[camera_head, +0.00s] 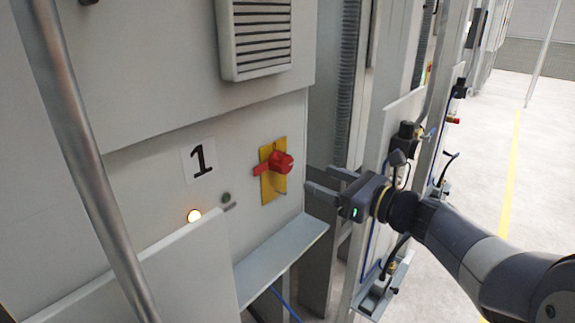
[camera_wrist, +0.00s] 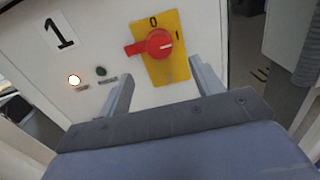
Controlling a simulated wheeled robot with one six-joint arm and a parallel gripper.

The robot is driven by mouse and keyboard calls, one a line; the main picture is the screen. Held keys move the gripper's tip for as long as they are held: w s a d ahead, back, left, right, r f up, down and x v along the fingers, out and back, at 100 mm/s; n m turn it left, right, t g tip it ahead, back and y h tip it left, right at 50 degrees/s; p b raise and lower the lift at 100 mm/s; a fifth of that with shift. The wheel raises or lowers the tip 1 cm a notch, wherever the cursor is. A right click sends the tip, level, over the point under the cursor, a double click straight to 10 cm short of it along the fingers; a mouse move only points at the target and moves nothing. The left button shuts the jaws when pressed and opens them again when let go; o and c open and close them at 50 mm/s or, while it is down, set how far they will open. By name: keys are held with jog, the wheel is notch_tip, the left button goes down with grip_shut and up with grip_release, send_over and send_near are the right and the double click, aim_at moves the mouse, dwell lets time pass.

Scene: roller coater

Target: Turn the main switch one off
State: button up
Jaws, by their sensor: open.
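The main switch one is a red rotary knob (camera_head: 280,162) on a yellow plate (camera_head: 272,187), on the grey cabinet panel beside a label "1" (camera_head: 198,159). In the wrist view the red knob (camera_wrist: 158,43) sits on its yellow plate (camera_wrist: 166,72) with the marks 0 at the top and I at the right. A red tab sticks out to the knob's left. My gripper (camera_head: 307,179) is open and empty, to the right of the knob in the head view and apart from it. In the wrist view its two fingers (camera_wrist: 160,80) stand below the knob, one on each side.
A lit lamp (camera_head: 194,215) and a dark button (camera_head: 226,198) are left of the switch. A grey ledge (camera_head: 280,262) juts out below it. A vent box (camera_head: 255,38) is above. A metal pole (camera_head: 85,150) stands at the left. Cabinet frames and cables are behind my gripper.

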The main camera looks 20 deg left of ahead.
aim_at(288, 166)
jog(key=p+x, duration=0.2)
jog(key=x, duration=0.8)
jog(key=shift+w+a+r, duration=0.1)
jog(key=shift+a+r, duration=0.05)
jog(key=shift+a, duration=0.15)
jog(key=shift+c, duration=0.3)
jog(key=c, duration=0.9)
